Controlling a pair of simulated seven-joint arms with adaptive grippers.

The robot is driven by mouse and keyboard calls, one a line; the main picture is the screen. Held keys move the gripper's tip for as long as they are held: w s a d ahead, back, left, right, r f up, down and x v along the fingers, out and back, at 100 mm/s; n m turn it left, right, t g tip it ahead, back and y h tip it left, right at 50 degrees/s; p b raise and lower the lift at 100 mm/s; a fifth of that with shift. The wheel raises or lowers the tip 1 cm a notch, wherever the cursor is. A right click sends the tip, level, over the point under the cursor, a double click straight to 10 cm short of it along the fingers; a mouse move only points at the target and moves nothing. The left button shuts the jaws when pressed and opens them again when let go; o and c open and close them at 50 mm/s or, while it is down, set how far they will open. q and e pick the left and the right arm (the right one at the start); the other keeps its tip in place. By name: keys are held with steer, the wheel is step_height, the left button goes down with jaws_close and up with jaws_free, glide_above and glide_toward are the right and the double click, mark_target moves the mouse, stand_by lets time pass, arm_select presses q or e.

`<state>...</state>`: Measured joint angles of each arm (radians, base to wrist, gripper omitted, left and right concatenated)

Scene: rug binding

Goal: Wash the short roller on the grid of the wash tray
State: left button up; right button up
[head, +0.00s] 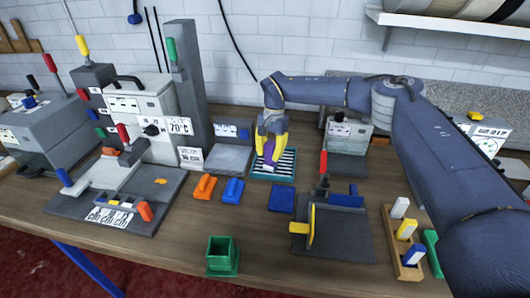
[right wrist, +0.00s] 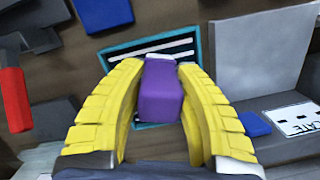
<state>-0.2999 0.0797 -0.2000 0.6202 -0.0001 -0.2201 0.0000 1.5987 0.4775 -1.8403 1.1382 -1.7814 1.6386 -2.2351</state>
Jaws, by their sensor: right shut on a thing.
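The short roller, seen as a purple block-like handle (head: 271,153) with a pale end, is between the yellow fingers of my right gripper (head: 270,158). In the right wrist view the fingers (right wrist: 158,68) close on both sides of the purple handle (right wrist: 162,97), and its pale end points at the tray. The wash tray (head: 284,180) has a teal rim and a black-and-white striped grid (head: 286,163). The roller is over this grid; I cannot tell whether it touches. The tray also shows in the right wrist view (right wrist: 103,62), partly hidden by fingers and roller. My left gripper is not in view.
A grey plate station (head: 228,160) stands left of the tray, and another grey station (head: 347,165) stands to its right. Orange (head: 204,187) and blue (head: 233,191) blocks and a dark blue pad (head: 282,199) lie in front.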

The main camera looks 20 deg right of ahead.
steer(key=shift+s+d+f, duration=0.1)
steer(key=shift+s+d, duration=0.25)
steer(key=shift+d, duration=0.35)
steer(key=shift+s+d+r, duration=0.1)
steer(key=shift+s+d, duration=0.3)
steer(key=shift+d, duration=0.35)
steer(key=shift+s+d+f, duration=0.1)
steer(key=shift+s+d, duration=0.25)
steer(key=shift+d, duration=0.35)
steer(key=shift+w+a, duration=0.1)
steer(key=shift+a, duration=0.05)
steer(key=shift+w+a, duration=0.55)
steer(key=shift+a, duration=0.55)
steer(key=shift+w+a, duration=0.5)
steer(key=shift+a, duration=0.55)
steer(key=shift+w+a, duration=0.55)
steer(key=shift+a, duration=0.55)
steer(key=shift+s+d, duration=0.35)
steer(key=shift+d, duration=0.35)
steer(key=shift+s+d, duration=0.3)
steer(key=shift+d, duration=0.35)
steer(key=shift+s+d, duration=0.35)
steer(key=shift+d, duration=0.35)
steer(key=shift+s+d, duration=0.35)
steer(key=shift+d, duration=0.35)
steer(key=shift+s+d, duration=0.3)
steer(key=shift+d, duration=0.35)
